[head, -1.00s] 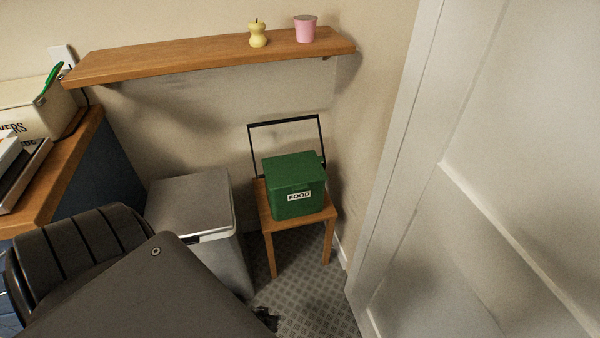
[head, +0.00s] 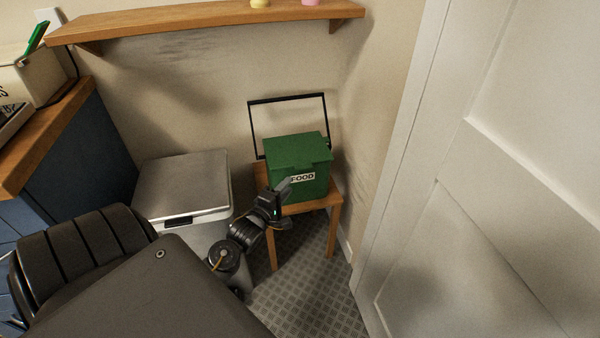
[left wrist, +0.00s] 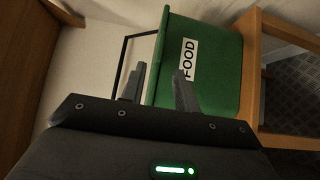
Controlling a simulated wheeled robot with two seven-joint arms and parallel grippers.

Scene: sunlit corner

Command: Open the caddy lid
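The green caddy (head: 297,190) with a white FOOD label stands on a small wooden stool (head: 331,205). Its lid (head: 297,150) is down and closed. My left gripper (head: 285,186) is in front of the caddy's lower left front, overlapping the label's left end. In the left wrist view the gripper (left wrist: 159,86) is open and empty. One finger appears over the green caddy front (left wrist: 215,65), the other beside the lid's edge, over the wall. Whether either finger touches the caddy cannot be told. My right gripper is not in view.
A thin dark frame (head: 289,98) rises behind the caddy. A grey bin (head: 183,180) stands left of the stool. A white door (head: 480,180) is on the right. A wooden shelf (head: 200,22) runs along the wall above. Patterned floor (head: 300,265) is clear before the stool.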

